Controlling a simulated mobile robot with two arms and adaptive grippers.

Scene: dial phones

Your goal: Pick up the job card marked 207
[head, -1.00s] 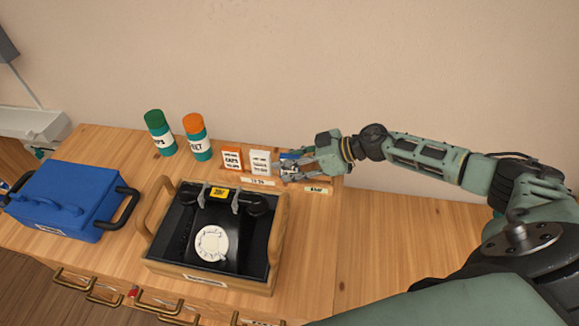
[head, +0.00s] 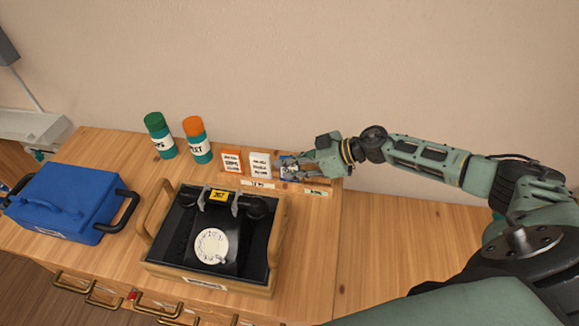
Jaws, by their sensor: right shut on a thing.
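Three job cards stand in a row on a wooden rack at the back right of the bench: an orange-edged card (head: 232,161), a white card (head: 260,163) and a blue-edged card (head: 284,164). Their print is too small to read surely. My right gripper (head: 291,168) is shut on the blue-edged card, at the rack's right end. The fingers hide much of that card. A black dial phone (head: 212,230) carries a yellow tag (head: 218,195) that seems to read 207. My left gripper is not in view.
The phone sits in a wooden tray (head: 280,240) with raised handles, in front of the cards. Green-capped (head: 159,135) and orange-capped (head: 197,140) canisters stand left of them. A blue case (head: 68,200) is at left. The bench's right part is bare.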

